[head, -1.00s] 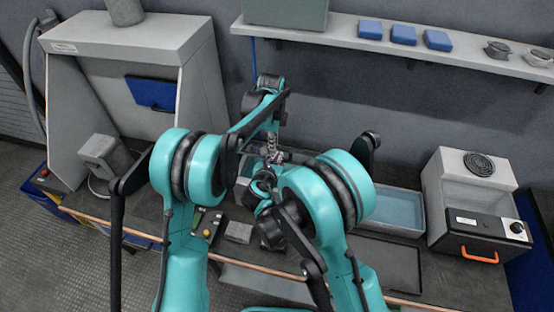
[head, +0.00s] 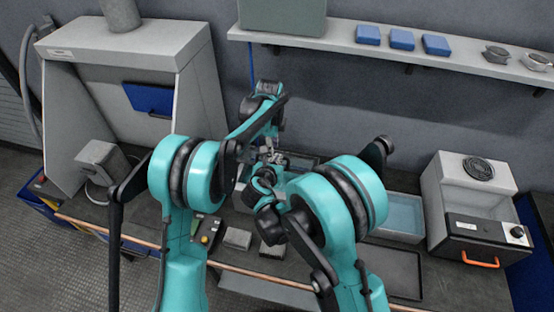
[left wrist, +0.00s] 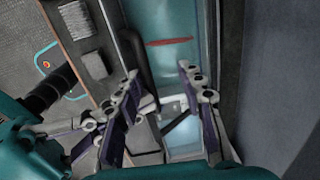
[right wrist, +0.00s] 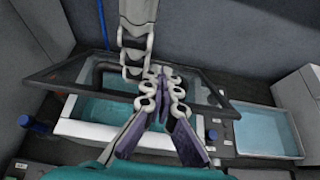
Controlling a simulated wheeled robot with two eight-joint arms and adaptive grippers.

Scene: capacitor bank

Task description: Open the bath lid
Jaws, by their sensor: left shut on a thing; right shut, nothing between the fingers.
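The bath lid (right wrist: 68,74) is a clear pane in a dark frame. In the right wrist view it sits tilted above the white-rimmed bath (right wrist: 82,128), whose blue-green liquid shows below. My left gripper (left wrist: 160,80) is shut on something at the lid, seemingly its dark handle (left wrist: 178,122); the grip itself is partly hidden. In the head view my left gripper (head: 271,153) hangs over the bath, mostly covered by my arms. My right gripper (right wrist: 160,82) is shut and empty, close to the left gripper and in front of the lid; contact with the lid cannot be told.
A second open tank (right wrist: 266,132) with blue liquid stands right of the bath. A grey unit with an orange handle (head: 480,262) is further right. A fume hood (head: 120,50) stands left, and a shelf (head: 350,48) runs along the back wall. A flat dark tray (head: 395,270) lies at the front.

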